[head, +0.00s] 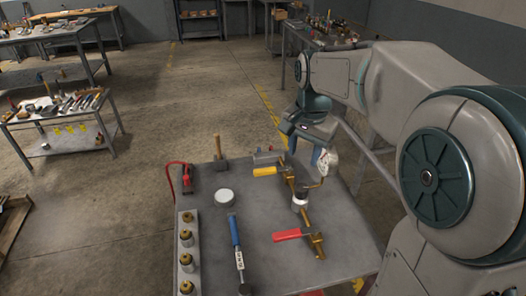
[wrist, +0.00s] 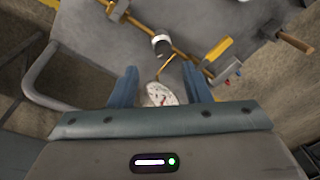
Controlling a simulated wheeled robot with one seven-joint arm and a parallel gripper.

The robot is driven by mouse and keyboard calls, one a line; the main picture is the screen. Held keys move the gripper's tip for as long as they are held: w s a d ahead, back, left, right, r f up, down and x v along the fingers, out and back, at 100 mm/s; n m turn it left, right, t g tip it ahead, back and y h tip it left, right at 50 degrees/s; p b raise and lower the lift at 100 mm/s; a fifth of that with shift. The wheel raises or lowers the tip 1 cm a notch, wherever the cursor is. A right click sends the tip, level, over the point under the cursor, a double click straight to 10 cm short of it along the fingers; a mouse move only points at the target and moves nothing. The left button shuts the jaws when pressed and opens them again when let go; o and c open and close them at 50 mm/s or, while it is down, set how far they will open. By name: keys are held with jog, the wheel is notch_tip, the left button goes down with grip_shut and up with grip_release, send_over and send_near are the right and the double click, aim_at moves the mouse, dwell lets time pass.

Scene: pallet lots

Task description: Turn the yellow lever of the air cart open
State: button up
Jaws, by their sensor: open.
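The yellow lever (head: 264,171) is on the brass pipe (head: 288,178) on the grey cart top (head: 265,262). It points left, roughly crosswise to the pipe; in the wrist view the yellow lever (wrist: 218,48) is right of the fingers. My gripper (head: 316,154) is open above the cart's far right part, to the right of the lever. In the wrist view my gripper (wrist: 160,72) has its blue fingers apart. A round white gauge (wrist: 160,93) shows between them; I cannot tell if they touch it. The gauge (head: 328,163) also shows in the head view.
A red lever (head: 292,234) is on the pipe nearer me, with a white cylinder (head: 300,201) between. A mallet (head: 221,166), a white disc (head: 224,195), a blue-handled tool (head: 236,245) and several brass-topped fittings (head: 186,239) are on the cart. Workbenches stand behind.

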jog(key=w+a+f+m, duration=0.2)
jog(key=w+a+m, duration=0.2)
jog(key=w, duration=0.6)
jog(key=m+g, duration=0.2)
jog(key=m, duration=0.3)
send_near(264, 169)
jog(key=shift+n, duration=0.3)
jog(key=f, duration=0.8)
jog(key=shift+s+a+f, duration=0.1)
jog(key=shift+s+f, duration=0.15)
jog(key=shift+s, duration=0.05)
grip_shut()
